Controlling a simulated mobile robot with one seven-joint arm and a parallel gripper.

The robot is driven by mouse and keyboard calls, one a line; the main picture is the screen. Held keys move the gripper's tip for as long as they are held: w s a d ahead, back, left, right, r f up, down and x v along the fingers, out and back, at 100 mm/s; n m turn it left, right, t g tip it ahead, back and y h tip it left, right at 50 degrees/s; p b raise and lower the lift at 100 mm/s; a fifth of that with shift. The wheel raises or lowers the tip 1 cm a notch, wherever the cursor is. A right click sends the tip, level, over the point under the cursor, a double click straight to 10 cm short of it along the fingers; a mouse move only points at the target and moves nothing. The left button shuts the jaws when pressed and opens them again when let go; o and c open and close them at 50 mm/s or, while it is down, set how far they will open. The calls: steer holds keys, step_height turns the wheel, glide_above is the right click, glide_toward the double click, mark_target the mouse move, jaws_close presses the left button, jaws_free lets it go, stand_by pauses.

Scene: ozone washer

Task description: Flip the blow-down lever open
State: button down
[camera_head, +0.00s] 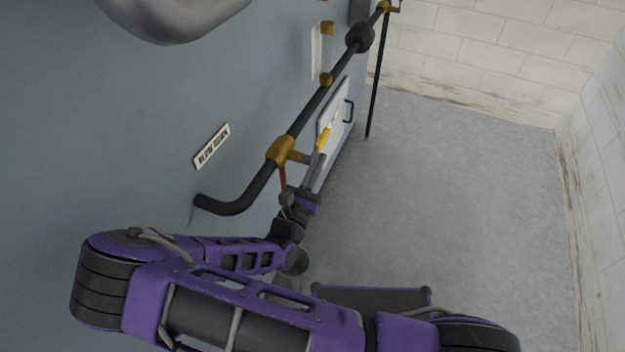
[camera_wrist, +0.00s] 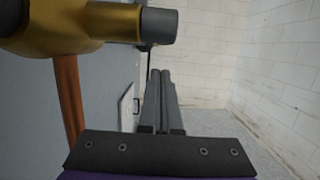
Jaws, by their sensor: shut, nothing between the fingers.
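The blow-down valve is a brass body (camera_head: 281,151) on a dark pipe, with a grey stub pointing right and a copper-coloured pipe dropping below it. In the wrist view the brass body (camera_wrist: 75,25) is close at the upper left. My gripper (camera_head: 319,158) is just right of the valve; its fingers lie together with nothing between them.
A label plate (camera_head: 211,146) reading BLOW DOWN is on the grey-blue wall left of the valve. The dark pipe (camera_head: 310,108) runs along this wall. A white panel with a black handle (camera_head: 349,109) is beyond. The floor (camera_head: 450,190) to the right is clear.

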mark_target(321, 141)
step_height(321, 141, up, 2)
steer(key=shift+r, duration=0.1)
steer(key=shift+w+r+t, duration=0.15)
steer(key=shift+r+t, duration=0.1)
steer(key=shift+t, duration=0.45)
stand_by(0.5)
steer(key=shift+d+r+p, duration=0.1)
steer(key=shift+r+p, duration=0.15)
steer(key=shift+p, duration=0.1)
steer(key=shift+w+r+p, duration=0.25)
steer(key=shift+r+p, duration=0.1)
steer(key=shift+r, duration=0.15)
steer(key=shift+w+d+r+t+h+b, duration=0.1)
steer(key=shift+r+t+h+b, duration=0.15)
steer(key=shift+t, duration=0.35)
steer(key=shift+r+t+h+b, duration=0.1)
steer(key=shift+t+h, duration=0.25)
steer(key=shift+t, duration=0.25)
steer(key=shift+r+t+h, duration=0.5)
steer(key=shift+r+t, duration=0.2)
steer(key=shift+t, duration=0.4)
steer(key=shift+s+r+p, duration=0.25)
steer(key=shift+r+p, duration=0.1)
steer(key=shift+r, duration=0.25)
